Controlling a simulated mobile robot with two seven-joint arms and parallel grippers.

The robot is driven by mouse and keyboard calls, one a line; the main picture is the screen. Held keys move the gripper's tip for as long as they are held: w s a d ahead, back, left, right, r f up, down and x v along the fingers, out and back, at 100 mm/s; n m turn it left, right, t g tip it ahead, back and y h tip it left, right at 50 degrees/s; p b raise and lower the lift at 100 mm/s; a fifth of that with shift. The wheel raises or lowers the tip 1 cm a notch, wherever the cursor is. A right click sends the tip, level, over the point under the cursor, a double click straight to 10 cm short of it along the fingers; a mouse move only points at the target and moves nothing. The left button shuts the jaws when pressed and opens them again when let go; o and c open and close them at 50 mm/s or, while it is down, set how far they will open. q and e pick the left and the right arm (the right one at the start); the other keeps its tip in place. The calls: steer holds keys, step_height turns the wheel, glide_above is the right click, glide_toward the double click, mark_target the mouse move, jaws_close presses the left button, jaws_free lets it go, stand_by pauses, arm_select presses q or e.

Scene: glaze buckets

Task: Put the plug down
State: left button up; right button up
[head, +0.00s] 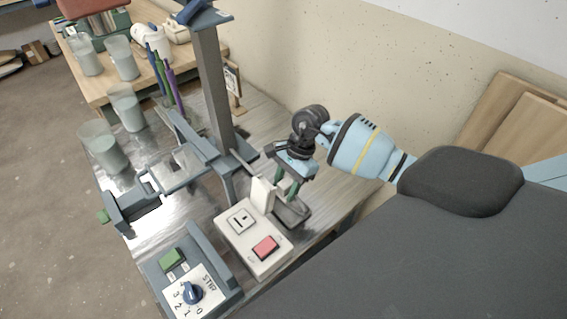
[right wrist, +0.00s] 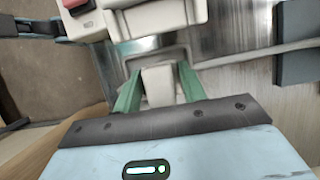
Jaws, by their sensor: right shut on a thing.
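My right gripper (head: 287,195) points down over a small grey tray (head: 296,221) beside the socket box (head: 226,237). In the right wrist view its green fingers (right wrist: 158,88) are shut on the pale plug (right wrist: 158,84). The plug sits between the fingertips, above or in the shiny tray (right wrist: 150,44); I cannot tell whether it touches the bottom. In the head view the plug is hard to make out between the fingers. The socket box has a slotted white plate, a red button (head: 265,247) and an upright white flap (head: 263,195). My left gripper is not in view.
A grey control box (head: 192,292) with a blue dial and green button stands at the near left. A grey post (head: 213,90) with a clamp fixture (head: 130,205) rises behind the tray. Several glaze cups (head: 104,150) stand farther left. A wall (head: 330,60) lies behind.

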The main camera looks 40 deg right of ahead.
mark_target(285, 197)
step_height(285, 197, down, 5)
steer(key=shift+r+b, duration=0.1)
steer(key=shift+b, duration=1)
steer(key=shift+w, duration=0.1)
steer(key=o, duration=0.8)
steer(key=shift+o, duration=0.5)
